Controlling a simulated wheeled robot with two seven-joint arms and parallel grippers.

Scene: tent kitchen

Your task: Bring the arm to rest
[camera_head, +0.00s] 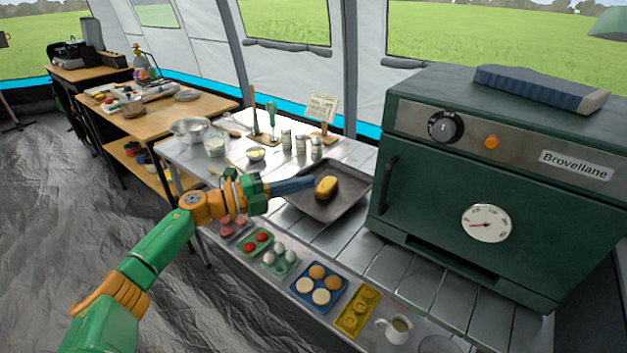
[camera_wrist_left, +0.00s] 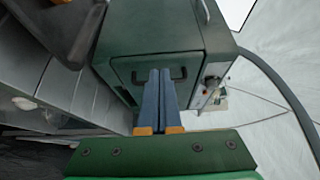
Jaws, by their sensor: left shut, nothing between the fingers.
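My left arm comes in from the left in the head view, green and orange. My left gripper (camera_head: 311,181) has its blue-grey fingers pointing right, over the left part of a dark baking tray (camera_head: 345,205). The fingers are shut with nothing held. In the left wrist view the left gripper (camera_wrist_left: 160,72) shows its two fingers side by side, pointing toward the green oven. A golden-brown loaf (camera_head: 326,187) sits in the tray just beyond the fingertips; I cannot tell whether they touch it. My right gripper is in neither view.
A green oven (camera_head: 400,215) stands right of the tray. Several small food trays, such as the blue one (camera_head: 340,303), line the lower shelf, beside a white jug (camera_head: 382,329). Bowls (camera_head: 190,126) and shakers stand behind the arm. Floor (camera_head: 60,210) at left is clear.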

